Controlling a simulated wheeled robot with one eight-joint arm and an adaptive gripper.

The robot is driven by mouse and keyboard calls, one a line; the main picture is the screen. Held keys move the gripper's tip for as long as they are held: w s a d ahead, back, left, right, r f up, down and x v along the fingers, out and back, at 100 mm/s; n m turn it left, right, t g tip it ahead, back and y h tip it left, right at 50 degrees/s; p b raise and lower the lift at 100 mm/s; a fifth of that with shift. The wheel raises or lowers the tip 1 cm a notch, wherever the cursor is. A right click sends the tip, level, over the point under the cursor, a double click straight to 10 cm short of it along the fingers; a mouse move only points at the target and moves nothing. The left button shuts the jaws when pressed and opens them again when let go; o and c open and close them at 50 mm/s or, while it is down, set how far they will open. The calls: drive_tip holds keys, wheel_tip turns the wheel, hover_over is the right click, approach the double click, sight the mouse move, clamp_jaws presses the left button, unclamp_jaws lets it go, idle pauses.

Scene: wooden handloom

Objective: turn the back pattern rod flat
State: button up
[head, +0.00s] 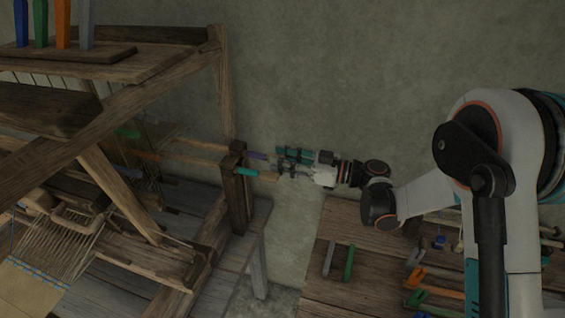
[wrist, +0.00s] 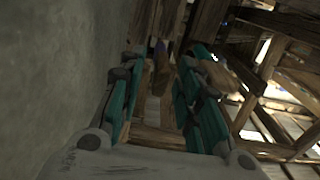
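Two pattern rods stick out to the right of the loom's side post (head: 236,190). The farther one, the back rod, has a purple band (head: 258,156); the nearer one has a teal band (head: 247,172) and a bare wooden end. My gripper (head: 283,160) is at the end of the back rod, level with it. In the wrist view its teal fingers (wrist: 155,85) are apart, with a wooden rod end (wrist: 162,68) ahead between them. I see gaps beside the wood, but cannot tell how deep it sits. The rod's turn is hard to read.
The wooden loom frame (head: 150,95) fills the left, with threads and beams. A wall (wrist: 60,70) runs close behind my gripper. A low table (head: 315,285) at the lower right holds a grey handle (head: 328,258), a green one (head: 349,262) and other coloured pieces.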

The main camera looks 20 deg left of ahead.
drive_tip(key=shift+a, duration=0.1)
drive_tip(key=shift+c, duration=0.6)
clamp_jaws()
drive_tip(key=m, duration=0.4)
drive_tip(key=shift+w+m, duration=0.1)
drive_tip(key=shift+m, duration=0.3)
drive_tip(key=m, duration=0.4)
drive_tip(key=shift+m+b, duration=0.3)
drive_tip(key=shift+b, duration=0.1)
drive_tip(key=m, duration=0.4)
drive_tip(key=shift+w+f+m, duration=0.1)
drive_tip(key=shift+m, duration=2.1)
